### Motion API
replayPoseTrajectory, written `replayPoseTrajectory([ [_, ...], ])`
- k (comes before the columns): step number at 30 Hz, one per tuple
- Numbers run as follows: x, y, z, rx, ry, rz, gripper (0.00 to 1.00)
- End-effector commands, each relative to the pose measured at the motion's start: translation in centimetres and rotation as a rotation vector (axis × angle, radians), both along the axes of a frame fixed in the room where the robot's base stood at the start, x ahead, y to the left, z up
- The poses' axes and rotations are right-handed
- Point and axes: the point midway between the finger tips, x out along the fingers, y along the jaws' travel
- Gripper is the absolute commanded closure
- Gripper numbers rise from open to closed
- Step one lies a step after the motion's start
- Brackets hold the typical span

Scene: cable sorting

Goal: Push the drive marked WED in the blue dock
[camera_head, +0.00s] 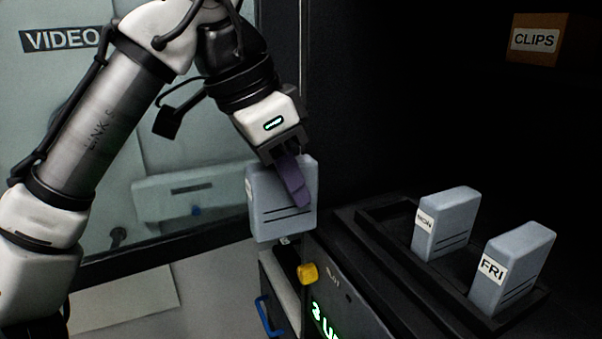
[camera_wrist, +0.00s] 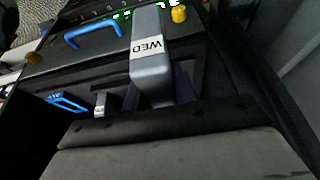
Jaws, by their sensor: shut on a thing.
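My gripper (camera_head: 292,182), with purple fingers, is shut on a grey-blue drive (camera_head: 266,212). The drive is held nearly upright above the left edge of a dark unit, and its label is mostly turned away in the head view. In the wrist view this drive (camera_wrist: 151,72) shows a white label reading WED, upside down. A blue piece with small markings (camera_wrist: 68,102) lies low at the left in the wrist view; I cannot tell whether it is the blue dock. Whether the drive touches anything below is unclear.
Drives marked MON (camera_head: 447,225) and FRI (camera_head: 513,270) stand in a black rack (camera_head: 380,238) at right. The dark unit (camera_head: 345,300) has a yellow knob (camera_head: 308,273), green display and blue handle (camera_head: 268,317). A CLIPS box (camera_head: 540,38) sits at upper right. Glass stands behind.

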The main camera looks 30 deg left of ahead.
Motion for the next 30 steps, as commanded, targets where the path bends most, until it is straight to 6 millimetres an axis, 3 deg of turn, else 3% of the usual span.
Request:
replayPoseTrajectory([
  [22,0.0,0.0,3.1,-0.001,-0.001,0.000,1.00],
  [30,0.0,0.0,3.2,-0.001,-0.001,0.001,1.00],
])
